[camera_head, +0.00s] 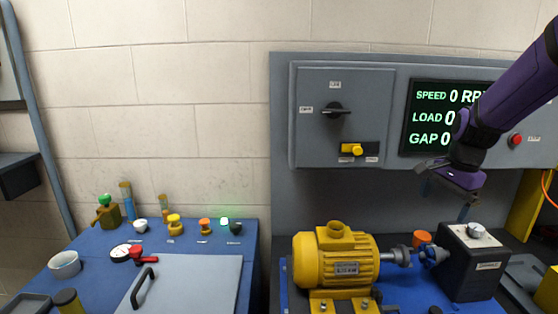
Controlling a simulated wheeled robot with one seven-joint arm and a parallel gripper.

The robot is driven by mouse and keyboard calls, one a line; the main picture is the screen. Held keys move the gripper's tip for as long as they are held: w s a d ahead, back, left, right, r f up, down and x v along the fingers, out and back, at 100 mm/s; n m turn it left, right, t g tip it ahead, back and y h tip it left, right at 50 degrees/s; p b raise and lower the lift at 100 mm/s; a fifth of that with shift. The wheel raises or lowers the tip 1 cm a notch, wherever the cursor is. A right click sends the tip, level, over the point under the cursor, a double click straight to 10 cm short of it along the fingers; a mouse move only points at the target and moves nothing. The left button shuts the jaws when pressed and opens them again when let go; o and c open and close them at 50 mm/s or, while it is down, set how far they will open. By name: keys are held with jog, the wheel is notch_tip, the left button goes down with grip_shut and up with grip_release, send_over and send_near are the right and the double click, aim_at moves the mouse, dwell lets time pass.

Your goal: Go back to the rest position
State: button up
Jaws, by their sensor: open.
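My purple arm reaches in from the upper right. My gripper (446,196) hangs in front of the grey panel, above the shaft coupling and the black block of the motor bench. Its two dark fingertips are apart, with nothing seen between them. It looks clear of the yellow motor (336,262), which is to its lower left, and of the black block (473,265) below it. The arm hides part of the display (430,118), which reads speed 0, load 0 and gap 0.
The grey panel (306,140) holds a black rotary switch (335,109), a yellow slider (352,150) and a red button (515,139).

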jog(key=s+a+r+n+t, duration=0.1)
jog(key=s+a+r+n, duration=0.1)
jog(key=s, duration=0.6)
jog(key=s+a+r+n+t, duration=0.1)
jog(key=s+a+r+n, duration=0.2)
jog(key=s+r+n, duration=0.2)
jog(key=s+a+r+n+t+h, duration=0.1)
jog(key=s+a+r+n+t, duration=0.1)
jog(key=s+n, duration=0.4)
jog(key=s+a+r, duration=0.1)
jog(key=s+r, duration=0.1)
jog(key=s, duration=0.3)
jog(key=shift+s+n, duration=0.25)
jog(key=shift+n, duration=0.15)
jog(key=shift+a, duration=0.1)
